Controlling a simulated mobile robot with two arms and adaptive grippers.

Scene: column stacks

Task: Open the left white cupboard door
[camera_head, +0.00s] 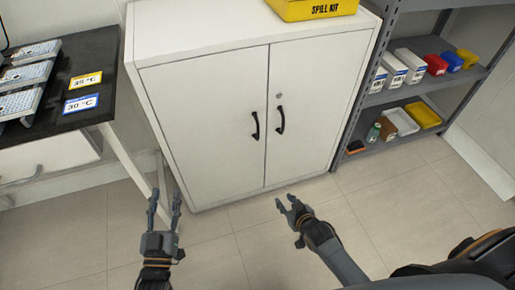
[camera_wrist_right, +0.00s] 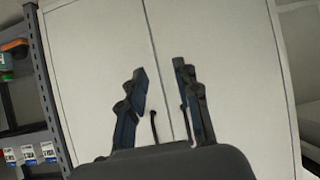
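The white cupboard (camera_head: 205,55) stands in the middle with both doors shut. Its left door (camera_head: 200,130) has a black curved handle (camera_head: 255,126) near the middle seam. The right door (camera_head: 315,100) has a matching handle (camera_head: 281,120) and a small lock above it. My left gripper (camera_head: 164,196) is open and empty, in front of the left door's lower left. My right gripper (camera_head: 285,201) is open and empty, low in front of the cupboard, apart from the handles. In the right wrist view, my right gripper (camera_wrist_right: 162,75) has its fingers spread before the doors, with dark handles partly visible between them.
A yellow spill kit (camera_head: 312,8) sits on the cupboard. A grey shelf unit (camera_head: 408,92) with boxes and bins stands close on the right. A black-topped table (camera_head: 100,50) with trays and temperature labels stands left. The tiled floor (camera_head: 235,225) before the cupboard is clear.

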